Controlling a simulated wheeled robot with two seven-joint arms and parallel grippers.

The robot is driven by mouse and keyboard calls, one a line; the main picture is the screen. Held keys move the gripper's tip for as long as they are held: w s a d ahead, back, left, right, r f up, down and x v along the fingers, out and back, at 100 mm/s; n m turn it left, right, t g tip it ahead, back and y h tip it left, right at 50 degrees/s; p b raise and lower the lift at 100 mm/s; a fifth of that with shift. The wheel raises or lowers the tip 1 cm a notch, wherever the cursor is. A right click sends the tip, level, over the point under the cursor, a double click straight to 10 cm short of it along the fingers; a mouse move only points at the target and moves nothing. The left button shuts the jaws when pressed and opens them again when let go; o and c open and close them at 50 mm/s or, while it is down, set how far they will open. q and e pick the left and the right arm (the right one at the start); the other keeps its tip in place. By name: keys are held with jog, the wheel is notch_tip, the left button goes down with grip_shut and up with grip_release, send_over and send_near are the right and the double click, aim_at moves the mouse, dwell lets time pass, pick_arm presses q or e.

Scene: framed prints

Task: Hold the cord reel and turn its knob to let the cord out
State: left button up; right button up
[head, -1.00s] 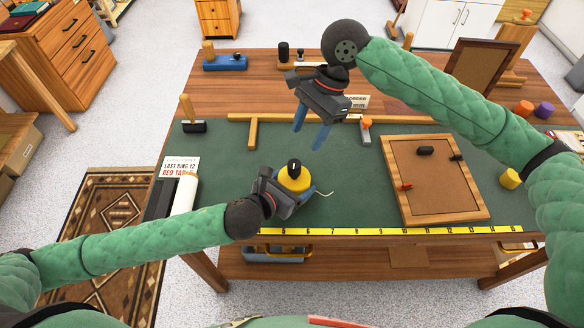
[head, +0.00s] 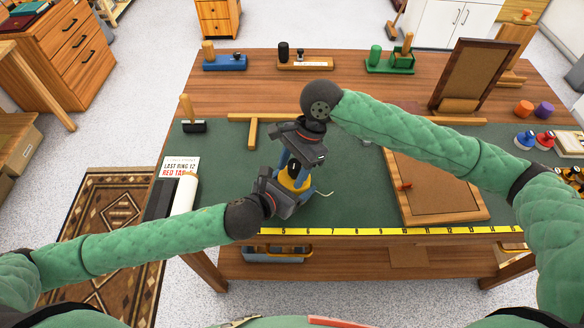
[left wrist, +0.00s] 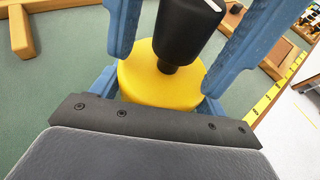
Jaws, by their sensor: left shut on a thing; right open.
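The yellow cord reel (head: 290,183) stands on the green mat near the front of the bench, with its black knob (head: 294,168) on top. In the left wrist view the reel (left wrist: 160,85) and the knob (left wrist: 187,30) show large. A short pale cord (head: 324,193) sticks out on the reel's right. My left gripper (head: 286,190) is shut on the reel's yellow body from the front left. My right gripper (head: 294,163) is open above it, pointing down, its blue fingers on either side of the knob. In the wrist view these fingers look apart from the knob.
A framed board (head: 430,195) lies on the mat to the right, partly under my right arm. A yellow ruler strip (head: 385,231) runs along the front edge. A white roll (head: 185,193) lies at the left. Wooden strips (head: 252,132) lie behind the reel.

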jog(key=shift+f, duration=0.1)
jog(key=c, duration=1)
jog(key=shift+n, duration=0.4)
jog(key=n+g+h, duration=0.1)
jog(key=n, duration=0.2)
jog(key=shift+n, duration=0.4)
jog(key=n+h, duration=0.1)
jog(key=n, duration=0.1)
jog(key=n+h, duration=0.1)
jog(key=n, duration=0.1)
jog(key=shift+s+d+n+g, duration=0.15)
jog(key=shift+n+g, duration=0.15)
jog(key=n+h, duration=0.1)
jog(key=n, duration=0.3)
jog(key=shift+d+h, duration=0.15)
jog(key=shift+h, duration=0.25)
jog(key=shift+d+n+h, duration=0.1)
jog(key=shift+n+h, duration=0.4)
jog(key=shift+n, duration=1.3)
jog(key=shift+t, duration=0.4)
